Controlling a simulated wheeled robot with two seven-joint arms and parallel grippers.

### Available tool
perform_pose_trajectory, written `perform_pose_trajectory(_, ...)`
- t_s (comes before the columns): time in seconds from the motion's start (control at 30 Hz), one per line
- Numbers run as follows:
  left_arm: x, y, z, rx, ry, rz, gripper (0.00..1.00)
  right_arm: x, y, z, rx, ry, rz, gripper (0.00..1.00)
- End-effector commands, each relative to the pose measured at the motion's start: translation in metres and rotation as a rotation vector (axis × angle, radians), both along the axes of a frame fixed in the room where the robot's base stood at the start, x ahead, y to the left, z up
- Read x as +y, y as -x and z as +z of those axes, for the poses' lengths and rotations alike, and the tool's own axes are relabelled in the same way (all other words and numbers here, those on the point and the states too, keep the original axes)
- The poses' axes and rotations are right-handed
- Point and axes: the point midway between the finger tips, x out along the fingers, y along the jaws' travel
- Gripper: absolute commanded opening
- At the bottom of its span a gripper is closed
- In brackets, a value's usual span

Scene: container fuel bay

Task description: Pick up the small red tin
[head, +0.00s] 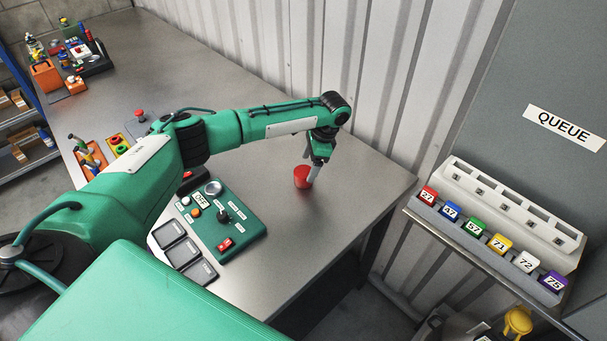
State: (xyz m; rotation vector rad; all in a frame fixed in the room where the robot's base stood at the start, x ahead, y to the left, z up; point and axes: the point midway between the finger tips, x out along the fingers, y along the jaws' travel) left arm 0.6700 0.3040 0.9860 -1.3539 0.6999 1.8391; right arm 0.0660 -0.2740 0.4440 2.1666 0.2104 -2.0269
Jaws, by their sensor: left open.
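The small red tin (301,177) stands upright on the grey metal table (320,232), near its back edge by the corrugated wall. My left gripper (312,174) points down at the tin's right side. Its visible finger overlaps the tin's right edge in the head view. The jaws are open, and the finger hides part of the tin's right side. I cannot tell whether the finger touches the tin or whether the other finger is behind it. My right gripper is not in view.
A green control box (222,218) with a knob, lever and red switch sits left of the tin, with dark grey pads beside it. A white rack (512,212) of numbered coloured blocks is at the right. The table right of the tin is clear.

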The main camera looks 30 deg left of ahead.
Motion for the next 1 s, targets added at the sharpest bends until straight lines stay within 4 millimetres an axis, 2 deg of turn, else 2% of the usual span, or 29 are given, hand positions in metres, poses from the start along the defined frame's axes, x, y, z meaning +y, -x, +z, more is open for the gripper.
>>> perform_pose_trajectory(0.03,0.001,0.001,-0.001,0.001,-0.001,0.0,0.79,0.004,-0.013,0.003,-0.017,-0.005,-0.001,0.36)
perform_pose_trajectory(0.1,0.003,0.002,-0.006,0.001,-0.002,0.0,0.79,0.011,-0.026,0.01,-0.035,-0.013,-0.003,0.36)
perform_pose_trajectory(0.2,0.008,0.006,-0.017,0.003,-0.003,0.001,0.79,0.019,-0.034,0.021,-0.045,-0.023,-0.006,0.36)
perform_pose_trajectory(0.43,0.015,0.011,-0.045,0.001,-0.002,0.0,0.79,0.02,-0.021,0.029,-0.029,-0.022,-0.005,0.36)
perform_pose_trajectory(0.6,0.016,0.011,-0.049,0.001,-0.001,-0.001,0.79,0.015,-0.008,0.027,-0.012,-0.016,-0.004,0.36)
perform_pose_trajectory(0.7,0.016,0.011,-0.049,0.001,-0.001,0.0,0.79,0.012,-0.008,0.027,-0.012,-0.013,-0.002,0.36)
perform_pose_trajectory(0.93,0.016,0.011,-0.049,0.001,-0.001,0.0,0.34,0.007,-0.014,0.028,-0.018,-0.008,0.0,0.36)
perform_pose_trajectory(0.97,0.016,0.011,-0.049,0.001,-0.001,0.0,0.29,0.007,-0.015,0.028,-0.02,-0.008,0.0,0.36)
perform_pose_trajectory(1.0,0.016,0.011,-0.049,0.0,0.0,0.0,0.28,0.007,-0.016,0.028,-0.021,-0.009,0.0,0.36)
